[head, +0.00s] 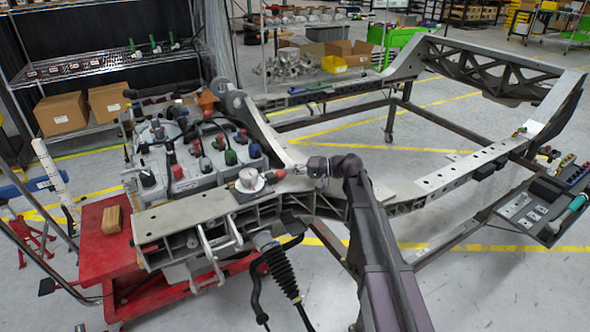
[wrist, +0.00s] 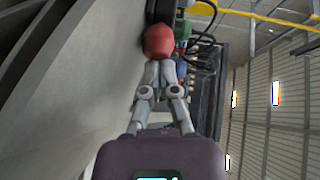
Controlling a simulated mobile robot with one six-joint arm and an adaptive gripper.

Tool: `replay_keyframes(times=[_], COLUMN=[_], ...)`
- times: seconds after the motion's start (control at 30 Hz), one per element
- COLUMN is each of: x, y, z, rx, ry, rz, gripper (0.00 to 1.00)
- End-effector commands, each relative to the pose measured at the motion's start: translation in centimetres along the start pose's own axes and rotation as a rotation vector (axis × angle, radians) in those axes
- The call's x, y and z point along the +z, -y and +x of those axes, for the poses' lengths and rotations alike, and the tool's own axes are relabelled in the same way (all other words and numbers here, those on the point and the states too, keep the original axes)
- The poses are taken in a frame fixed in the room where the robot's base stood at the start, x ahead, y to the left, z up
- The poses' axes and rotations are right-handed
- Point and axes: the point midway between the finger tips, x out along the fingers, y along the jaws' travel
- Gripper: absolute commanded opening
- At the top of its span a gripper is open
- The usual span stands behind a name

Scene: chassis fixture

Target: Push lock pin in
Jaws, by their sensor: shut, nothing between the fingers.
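A red rounded knob (wrist: 158,41), which looks like the head of the lock pin, is straight beyond my fingertips in the wrist view. My gripper (wrist: 161,66) is shut and empty, its two grey fingers together. The tips overlap the knob's near edge; I cannot tell whether they touch it. In the head view my gripper (head: 288,172) reaches left over the chassis frame (head: 192,215), close to a small red part (head: 280,174) beside a round white-faced gauge (head: 248,177). The pin's shaft is hidden.
Several coloured knobs and connectors on a grey block (head: 200,172) crowd the area left of the gauge. A red cart (head: 103,240) with a wooden block (head: 112,219) stands at the left. A tool tray (head: 530,213) is at the right. Open floor shows inside the frame.

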Motion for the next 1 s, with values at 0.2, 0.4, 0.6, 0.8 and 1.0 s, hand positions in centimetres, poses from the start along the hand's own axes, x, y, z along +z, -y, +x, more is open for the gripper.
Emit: replay_keyframes(times=[0.2,0.4,0.6,0.8,1.0], x=[0.2,0.2,-0.3,-1.5,-1.9], y=[0.1,0.1,0.1,0.2,0.3], z=[0.3,0.2,-0.3,-1.8,-4.7], rx=[-0.001,-0.001,-0.001,-0.001,-0.001], ry=[0.003,0.003,0.002,0.001,0.000], rz=[0.000,0.000,0.000,0.000,0.000], gripper=[0.00,0.00,0.00,0.00,0.00])
